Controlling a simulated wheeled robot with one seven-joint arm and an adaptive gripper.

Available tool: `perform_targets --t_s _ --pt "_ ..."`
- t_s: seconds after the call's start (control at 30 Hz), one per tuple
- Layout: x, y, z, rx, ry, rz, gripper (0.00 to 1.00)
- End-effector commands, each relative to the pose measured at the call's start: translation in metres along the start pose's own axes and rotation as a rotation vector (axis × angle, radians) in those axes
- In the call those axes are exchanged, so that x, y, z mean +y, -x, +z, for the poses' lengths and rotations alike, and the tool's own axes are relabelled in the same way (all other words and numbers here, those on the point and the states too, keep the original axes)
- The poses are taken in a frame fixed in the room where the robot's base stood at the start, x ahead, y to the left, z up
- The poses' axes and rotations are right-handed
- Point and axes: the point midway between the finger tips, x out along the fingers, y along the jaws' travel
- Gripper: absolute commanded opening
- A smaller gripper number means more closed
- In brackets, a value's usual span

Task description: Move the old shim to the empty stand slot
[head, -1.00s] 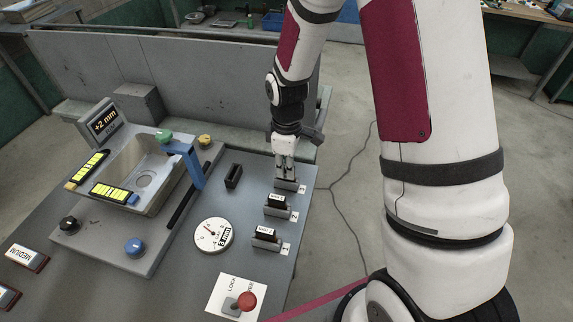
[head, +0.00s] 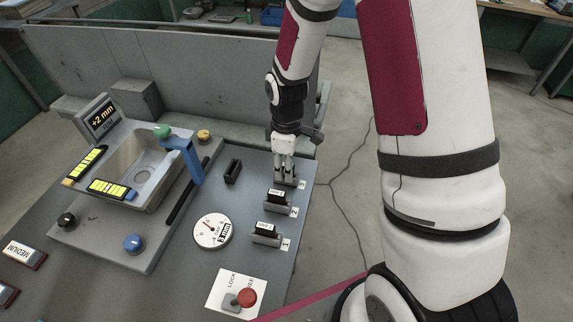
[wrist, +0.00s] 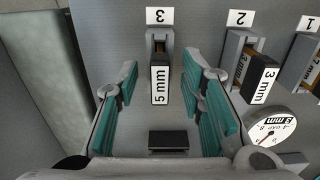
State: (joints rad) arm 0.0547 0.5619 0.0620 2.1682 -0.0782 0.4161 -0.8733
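My gripper (head: 284,175) is over stand slot 3 at the far end of the row. In the wrist view, its teal-padded fingers (wrist: 160,100) are spread wide, one on each side of a shim labelled 5 mm (wrist: 160,86), with gaps between. That shim is in the slot 3 stand (wrist: 158,40); how deep it sits I cannot tell. No empty stand slot shows.
A black holder (head: 233,171) stands left of the stands. Nearby are a round dial (head: 212,231), a red knob (head: 246,297) and a basin (head: 150,172) with a blue bracket (head: 187,160). A display (head: 102,119) reads +2 mm. A panel (head: 170,85) rises behind.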

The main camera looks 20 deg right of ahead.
Motion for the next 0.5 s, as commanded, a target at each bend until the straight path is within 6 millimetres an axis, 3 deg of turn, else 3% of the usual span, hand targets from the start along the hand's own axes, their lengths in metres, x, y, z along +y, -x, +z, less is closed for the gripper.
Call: perform_targets --t_s 0.17,0.5 --pt "0.001 0.011 -0.001 0.003 -0.001 0.003 0.36" --pt "0.002 0.076 -0.001 0.003 0.0 0.006 0.36"
